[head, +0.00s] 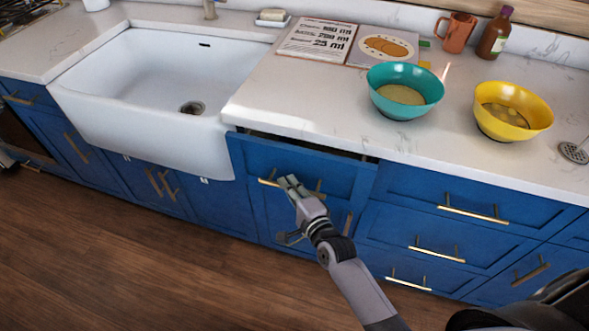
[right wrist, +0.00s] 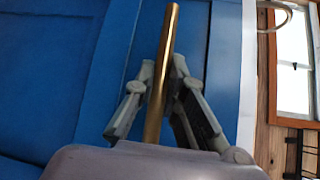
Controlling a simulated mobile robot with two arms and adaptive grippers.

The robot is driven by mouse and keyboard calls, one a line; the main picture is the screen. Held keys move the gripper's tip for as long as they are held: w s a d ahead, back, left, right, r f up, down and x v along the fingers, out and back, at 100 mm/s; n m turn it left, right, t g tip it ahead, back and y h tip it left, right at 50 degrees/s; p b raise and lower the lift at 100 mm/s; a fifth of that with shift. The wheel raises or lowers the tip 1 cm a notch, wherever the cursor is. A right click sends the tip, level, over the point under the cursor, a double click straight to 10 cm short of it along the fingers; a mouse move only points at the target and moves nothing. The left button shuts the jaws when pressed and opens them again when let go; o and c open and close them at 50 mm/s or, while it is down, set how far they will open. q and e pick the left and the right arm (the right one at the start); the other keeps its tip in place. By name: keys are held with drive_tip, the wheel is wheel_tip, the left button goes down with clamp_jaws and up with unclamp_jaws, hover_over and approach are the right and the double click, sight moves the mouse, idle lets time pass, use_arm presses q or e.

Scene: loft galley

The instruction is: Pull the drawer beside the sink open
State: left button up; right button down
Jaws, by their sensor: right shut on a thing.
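The blue drawer (head: 340,170) beside the white sink (head: 210,150) stands slightly out from the cabinet, with a dark gap under the countertop along its top edge. Its brass bar handle (head: 267,182) runs across its front. My right gripper (head: 289,183) is shut on this handle near its middle and hides part of it. In the right wrist view the handle (right wrist: 164,50) passes between the two grey fingers of my right gripper (right wrist: 164,90), against the blue drawer front (right wrist: 100,60). The inside of the drawer cannot be seen. My left gripper is not in view.
A teal bowl (head: 405,105) and a yellow bowl (head: 535,120) stand on the white countertop (head: 300,100) above the drawers. An open recipe book (head: 318,40), a copper mug (head: 457,32) and a brown bottle (head: 494,35) are behind. The wooden floor (head: 120,270) in front is clear.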

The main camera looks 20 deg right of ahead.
drive_tip(key=s+a+p, duration=0.2)
drive_tip(key=s+a, duration=0.5)
drive_tip(key=s, duration=0.3)
drive_tip(key=s+a+p, duration=0.2)
drive_tip(key=s+a, duration=0.4)
drive_tip(key=s, duration=0.4)
drive_tip(key=shift+s+a, duration=0.25)
drive_tip(key=shift+a, duration=0.15)
drive_tip(key=c, duration=1.9)
unclamp_jaws()
drive_tip(key=v, duration=1.2)
drive_tip(key=shift+f, duration=0.1)
